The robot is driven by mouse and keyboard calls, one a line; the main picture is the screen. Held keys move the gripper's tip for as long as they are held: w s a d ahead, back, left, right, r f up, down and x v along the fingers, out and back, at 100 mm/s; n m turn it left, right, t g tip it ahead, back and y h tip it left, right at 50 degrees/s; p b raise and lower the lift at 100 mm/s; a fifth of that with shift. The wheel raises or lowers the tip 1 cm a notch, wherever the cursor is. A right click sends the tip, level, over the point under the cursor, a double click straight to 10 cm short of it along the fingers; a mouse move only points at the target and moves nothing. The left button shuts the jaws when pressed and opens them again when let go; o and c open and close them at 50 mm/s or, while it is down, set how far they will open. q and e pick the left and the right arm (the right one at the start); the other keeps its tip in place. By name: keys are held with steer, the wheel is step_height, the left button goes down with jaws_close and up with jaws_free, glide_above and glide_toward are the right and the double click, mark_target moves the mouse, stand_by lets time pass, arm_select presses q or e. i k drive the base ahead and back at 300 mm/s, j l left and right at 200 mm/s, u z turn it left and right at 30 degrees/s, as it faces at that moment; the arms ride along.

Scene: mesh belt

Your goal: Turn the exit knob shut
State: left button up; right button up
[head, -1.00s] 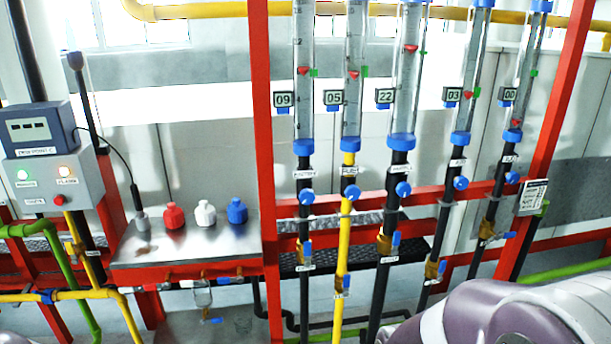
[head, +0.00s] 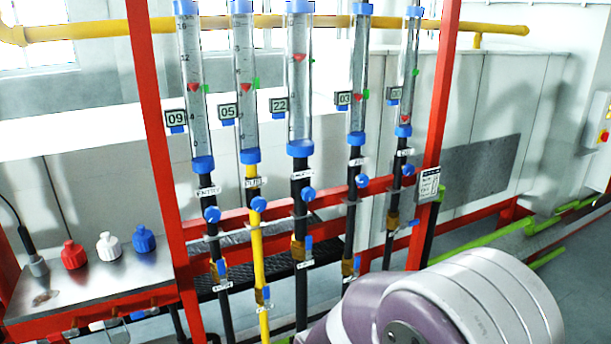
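Five clear flow tubes stand in a row on a red frame. Below each tube is a round blue knob: the first (head: 212,214), second (head: 259,204), third (head: 308,194), fourth (head: 361,181) and fifth (head: 408,169). Small white labels sit on the pipes by the knobs. The leftmost label (head: 208,191) seems to read ENTRY; I cannot make out which one says exit. Lower down, the pipes carry brass valves with blue levers, such as one on the third pipe (head: 309,246). Neither gripper is in view; only a purple and grey link of my arm shows at the lower right.
Red frame posts stand left (head: 153,140) and right (head: 447,90) of the tubes. A metal bench (head: 100,280) with red, white and blue bottles is at left. Green pipes (head: 490,238) run low at right, with open floor beyond.

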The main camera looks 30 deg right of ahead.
mark_target(409, 169)
steer(key=z, duration=1.45)
